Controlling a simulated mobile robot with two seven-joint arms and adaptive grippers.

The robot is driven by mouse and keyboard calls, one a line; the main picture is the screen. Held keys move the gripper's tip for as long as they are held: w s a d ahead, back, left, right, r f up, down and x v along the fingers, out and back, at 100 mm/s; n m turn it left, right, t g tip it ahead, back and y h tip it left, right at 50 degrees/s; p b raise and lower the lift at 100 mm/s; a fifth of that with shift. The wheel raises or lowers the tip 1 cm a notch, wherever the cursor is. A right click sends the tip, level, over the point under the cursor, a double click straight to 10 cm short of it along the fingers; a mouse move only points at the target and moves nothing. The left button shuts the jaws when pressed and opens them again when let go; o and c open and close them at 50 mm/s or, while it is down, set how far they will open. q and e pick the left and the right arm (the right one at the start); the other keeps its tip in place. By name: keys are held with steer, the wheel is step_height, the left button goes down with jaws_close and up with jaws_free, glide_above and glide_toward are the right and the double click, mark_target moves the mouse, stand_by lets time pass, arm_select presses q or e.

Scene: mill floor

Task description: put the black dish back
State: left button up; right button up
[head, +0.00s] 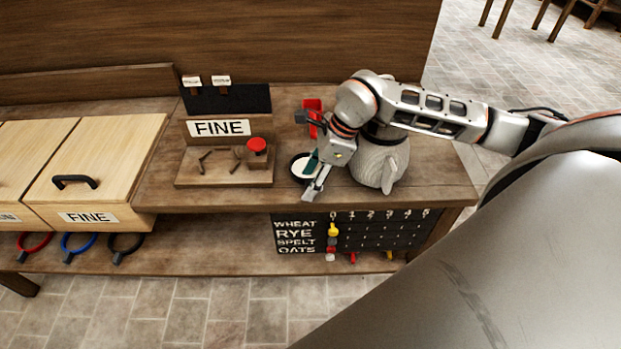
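A small round black dish (294,165) with pale contents stands on the wooden bench top, right of the FINE stand. My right gripper (311,182) reaches in from the right and is at the dish's right side. Its fingers point down and left and cover part of the rim. A teal piece (312,162) shows between gripper and dish; I cannot tell what it is. Whether the fingers are closed on the rim is not clear. My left gripper is not in view.
The FINE stand (217,172) has a red knob (256,145). A grey ribbed vessel (378,163) stands close right of my gripper, and a red object (312,108) behind. Wooden drawers (95,160) are at left. A grain board (365,232) hangs below the front edge.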

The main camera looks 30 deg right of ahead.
steer(key=v, duration=1.2)
